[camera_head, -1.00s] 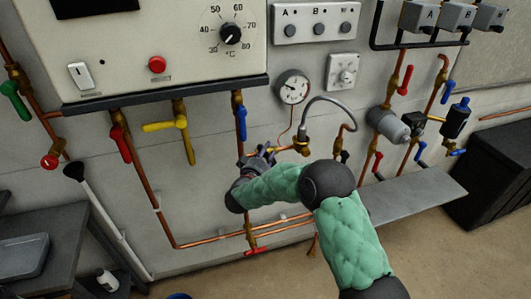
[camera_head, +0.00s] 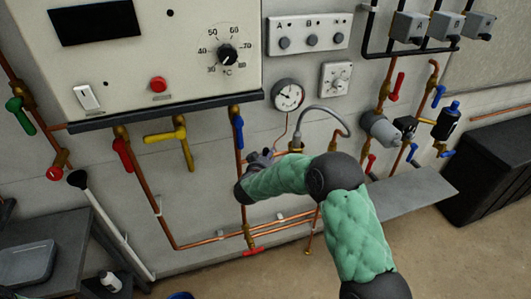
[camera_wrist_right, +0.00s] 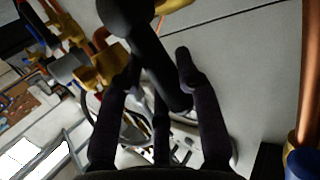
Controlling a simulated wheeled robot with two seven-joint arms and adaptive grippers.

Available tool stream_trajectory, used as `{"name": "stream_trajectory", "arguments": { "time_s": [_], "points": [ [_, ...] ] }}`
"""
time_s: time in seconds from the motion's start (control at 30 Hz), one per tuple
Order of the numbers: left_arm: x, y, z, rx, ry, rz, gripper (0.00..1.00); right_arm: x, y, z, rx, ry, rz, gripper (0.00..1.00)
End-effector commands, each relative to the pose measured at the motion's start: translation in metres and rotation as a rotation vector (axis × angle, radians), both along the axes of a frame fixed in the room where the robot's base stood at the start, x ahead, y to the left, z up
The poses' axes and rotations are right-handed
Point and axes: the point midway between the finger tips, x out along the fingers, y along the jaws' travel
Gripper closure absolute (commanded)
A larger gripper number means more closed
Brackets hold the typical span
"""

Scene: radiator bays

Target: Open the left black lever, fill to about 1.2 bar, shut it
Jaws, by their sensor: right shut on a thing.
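My right gripper (camera_head: 262,157) is at the pipework below the round gauge (camera_head: 288,95), beside the braided hose. In the wrist view, its dark fingers (camera_wrist_right: 158,75) stand either side of a black lever (camera_wrist_right: 157,62), which runs between them, and they are shut on it. In the head view the gripper and arm hide this lever, so its angle there cannot be told. The gauge has a white face and a dark needle; its reading is too small to make out. The grey filling hose (camera_head: 325,110) arches to a brass fitting (camera_head: 296,146). My left gripper is not in view.
A blue lever (camera_head: 238,132) hangs just left of my right gripper. A yellow lever (camera_head: 165,136) and a red lever (camera_head: 122,154) are further left. A grey shelf (camera_head: 415,195) lies to the right of my arm. Copper pipes (camera_head: 200,240) run low along the wall.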

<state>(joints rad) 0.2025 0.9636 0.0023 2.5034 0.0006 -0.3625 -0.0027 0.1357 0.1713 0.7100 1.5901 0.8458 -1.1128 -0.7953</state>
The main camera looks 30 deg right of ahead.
Motion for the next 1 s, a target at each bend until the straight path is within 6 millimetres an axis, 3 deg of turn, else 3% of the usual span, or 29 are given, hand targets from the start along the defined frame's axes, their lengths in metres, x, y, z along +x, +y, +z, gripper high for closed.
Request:
{"name": "stream_trajectory", "arguments": {
  "time_s": [0.2,0.73,0.77,0.83,1.0],
  "points": [
    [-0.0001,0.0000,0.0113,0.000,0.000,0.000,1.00,-0.0006,-0.0054,0.0027,0.079,-0.022,0.000,1.00],
    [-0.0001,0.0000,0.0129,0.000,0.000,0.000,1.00,-0.0008,-0.0072,0.0012,0.110,-0.033,-0.002,1.00],
    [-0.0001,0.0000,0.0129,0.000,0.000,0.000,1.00,-0.0008,-0.0072,0.0012,0.110,-0.032,-0.001,0.61],
    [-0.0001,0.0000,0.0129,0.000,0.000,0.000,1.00,-0.0008,-0.0071,0.0011,0.110,-0.032,-0.001,0.41],
    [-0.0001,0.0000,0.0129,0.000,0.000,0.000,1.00,-0.0011,-0.0069,0.0005,0.108,-0.029,-0.001,0.41]
  ]
}}
